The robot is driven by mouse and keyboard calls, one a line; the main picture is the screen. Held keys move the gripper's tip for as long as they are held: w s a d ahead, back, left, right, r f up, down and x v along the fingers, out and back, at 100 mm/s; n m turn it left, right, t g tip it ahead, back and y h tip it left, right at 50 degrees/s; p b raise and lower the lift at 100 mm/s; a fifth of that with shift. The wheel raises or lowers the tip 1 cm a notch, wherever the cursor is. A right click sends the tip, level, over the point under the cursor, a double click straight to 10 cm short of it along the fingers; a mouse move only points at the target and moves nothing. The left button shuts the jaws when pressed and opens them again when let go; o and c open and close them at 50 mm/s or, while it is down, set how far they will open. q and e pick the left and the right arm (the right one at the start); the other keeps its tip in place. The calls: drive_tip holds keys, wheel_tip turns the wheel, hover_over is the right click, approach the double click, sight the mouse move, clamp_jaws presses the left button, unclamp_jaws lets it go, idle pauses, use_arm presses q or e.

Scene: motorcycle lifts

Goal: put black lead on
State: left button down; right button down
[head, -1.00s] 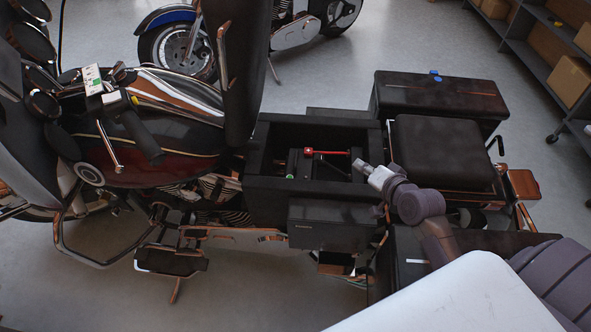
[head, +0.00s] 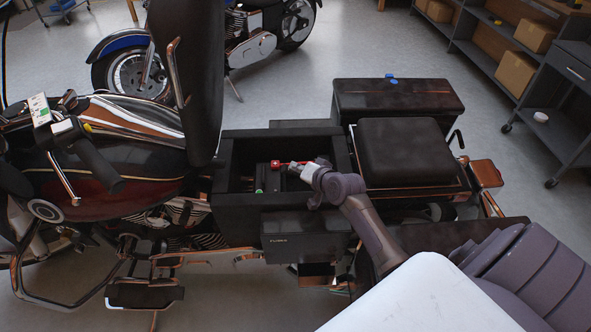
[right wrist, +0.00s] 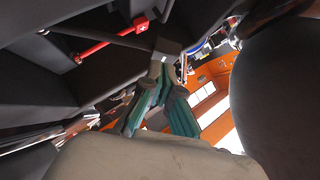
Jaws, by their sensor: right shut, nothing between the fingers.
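The open black compartment (head: 232,180) in the motorcycle holds a red lead (head: 292,163) with a red end piece (head: 275,164). In the right wrist view the red lead (right wrist: 100,45) ends in a red piece with a white plus sign (right wrist: 141,25). A small green piece (head: 259,191) sits lower left of it. I cannot make out the black lead against the dark interior. My right gripper (head: 294,169) is over the compartment, just right of the red end piece. Its fingers (right wrist: 164,62) are shut and empty, close to a grey block. My left gripper is out of view.
The raised seat (head: 187,75) stands left of the compartment. A black seat pad (head: 400,150) and a dark side case (head: 395,98) lie to the right. A second motorcycle (head: 215,45) stands behind. Shelves with boxes (head: 536,36) are at the back right.

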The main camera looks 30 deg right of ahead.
sight(287, 172)
drive_tip(key=shift+w+a+f, duration=0.15)
drive_tip(key=shift+f, duration=0.1)
drive_tip(key=a+p, duration=0.1)
drive_tip(key=p, duration=0.1)
drive_tip(key=w+a+f+g+h+p, duration=0.1)
drive_tip(key=p, duration=0.1)
drive_tip(key=shift+w+n+p, duration=0.15)
drive_tip(key=shift+n+p, duration=0.25)
drive_tip(key=shift+n+g+h, duration=0.5)
drive_tip(key=shift+g+h, duration=0.1)
drive_tip(key=shift+h, duration=0.3)
drive_tip(key=shift+w+a+f, duration=0.3)
drive_tip(key=shift+a+f, duration=0.05)
drive_tip(key=shift+f, duration=0.45)
drive_tip(key=shift+w+a+f, duration=0.35)
drive_tip(key=shift+f, duration=0.45)
drive_tip(key=shift+w+a+f, duration=0.3)
drive_tip(key=shift+a+f, duration=0.05)
drive_tip(key=shift+f, duration=0.45)
